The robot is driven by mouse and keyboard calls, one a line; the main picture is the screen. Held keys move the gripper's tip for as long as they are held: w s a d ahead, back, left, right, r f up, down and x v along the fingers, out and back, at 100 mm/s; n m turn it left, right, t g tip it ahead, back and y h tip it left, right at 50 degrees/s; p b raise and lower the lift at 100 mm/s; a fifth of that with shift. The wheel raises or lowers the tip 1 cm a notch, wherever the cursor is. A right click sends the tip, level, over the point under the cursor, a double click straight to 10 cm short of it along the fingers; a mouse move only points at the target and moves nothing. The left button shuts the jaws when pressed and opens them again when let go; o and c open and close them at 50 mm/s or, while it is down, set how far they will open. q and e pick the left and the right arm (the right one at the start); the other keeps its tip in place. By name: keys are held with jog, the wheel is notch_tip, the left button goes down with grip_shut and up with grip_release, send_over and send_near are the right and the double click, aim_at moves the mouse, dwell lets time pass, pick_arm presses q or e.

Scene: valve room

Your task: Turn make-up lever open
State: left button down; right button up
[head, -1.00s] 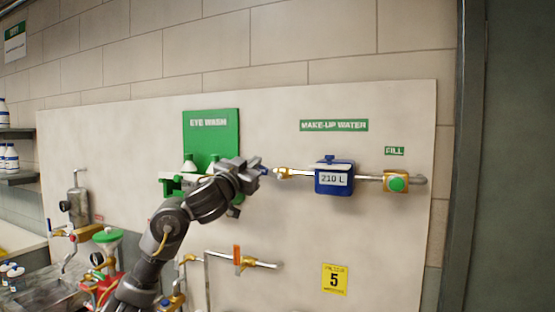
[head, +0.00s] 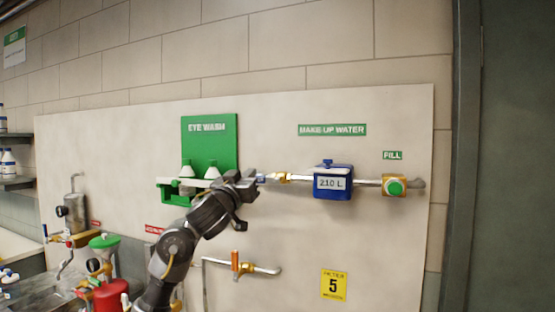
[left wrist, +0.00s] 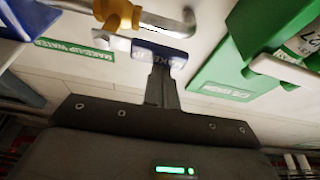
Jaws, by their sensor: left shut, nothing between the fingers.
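The make-up lever is a blue handle (head: 262,179) at the left of a brass valve (head: 284,177), under the green MAKE-UP WATER sign (head: 332,130). My left gripper (head: 251,180) is at the left end of this handle, shut with nothing held. In the left wrist view, the blue handle (left wrist: 172,54) with white lettering lies right at the tip of the shut fingers (left wrist: 163,82). I cannot tell whether they touch. The brass valve body (left wrist: 118,12) shows just beyond. My right gripper is not in view.
A blue 210 L meter (head: 333,183) and a green FILL button (head: 394,187) sit right of the valve. The green eye-wash station (head: 211,140) is close on the left. An orange-handled valve (head: 236,262) is below. The panel below the meter is mostly clear.

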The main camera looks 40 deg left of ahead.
pick_arm(q)
notch_tip(320, 180, up, 5)
jog(key=p, duration=0.6)
jog(key=f+b+v, duration=0.1)
jog(key=v, duration=0.9)
jog(key=shift+a+f, duration=0.1)
